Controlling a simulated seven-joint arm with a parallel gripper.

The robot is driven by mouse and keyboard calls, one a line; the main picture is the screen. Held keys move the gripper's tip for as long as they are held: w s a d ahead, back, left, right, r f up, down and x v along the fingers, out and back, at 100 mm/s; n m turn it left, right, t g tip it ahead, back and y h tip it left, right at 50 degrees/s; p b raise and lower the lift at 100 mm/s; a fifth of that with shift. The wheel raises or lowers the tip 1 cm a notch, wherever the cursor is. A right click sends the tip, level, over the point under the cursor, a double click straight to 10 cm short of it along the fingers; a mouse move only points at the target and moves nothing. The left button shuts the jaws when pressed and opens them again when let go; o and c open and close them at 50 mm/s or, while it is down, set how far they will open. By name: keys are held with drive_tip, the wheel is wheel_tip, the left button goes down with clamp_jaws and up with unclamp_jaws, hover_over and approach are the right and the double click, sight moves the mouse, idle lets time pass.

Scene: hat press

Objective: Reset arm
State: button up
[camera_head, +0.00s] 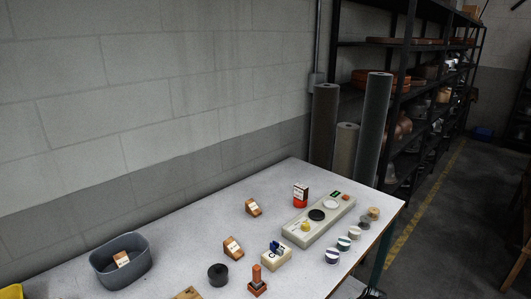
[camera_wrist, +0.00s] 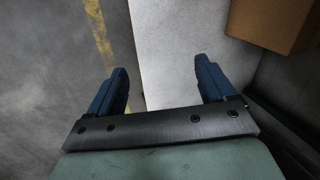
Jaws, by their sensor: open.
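My gripper (camera_wrist: 161,66) shows in the wrist view with its two blue fingers spread wide apart and nothing between them. Below it are a pale surface (camera_wrist: 170,40) and, to the left, grey floor with a yellow line. My gripper cannot be made out in the head view. There, the speckled white table (camera_head: 185,228) holds several small objects. A long beige panel (camera_head: 318,220) with round black and white discs lies at the table's right part.
A grey bin (camera_head: 101,262) with a wooden block in it stands at the left. Wooden blocks (camera_head: 253,208), a black round piece (camera_head: 218,274), an orange stamp-like piece (camera_head: 257,281) and several small cylinders (camera_head: 343,243) are spread about. Rolls and shelving stand behind.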

drive_tip(key=s+a+f+n+g, duration=0.2)
drive_tip(key=s+a+f, duration=0.25)
drive_tip(key=s, duration=0.35)
drive_tip(key=s+a+f+n+g, duration=0.15)
drive_tip(key=s+a+f, duration=0.3)
drive_tip(key=s, duration=0.45)
drive_tip(key=s+a+f+n+g+h, duration=0.1)
drive_tip(key=s+a+n+g, duration=0.1)
drive_tip(key=s, duration=0.8)
drive_tip(key=s+a+f+n+g+h, duration=0.1)
drive_tip(key=s+a+f+n+g, duration=0.1)
drive_tip(key=s, duration=0.7)
drive_tip(key=shift+s+g+h, duration=0.35)
drive_tip(key=shift+g+h, duration=0.05)
drive_tip(key=shift+g, duration=0.35)
drive_tip(key=shift+a, duration=0.1)
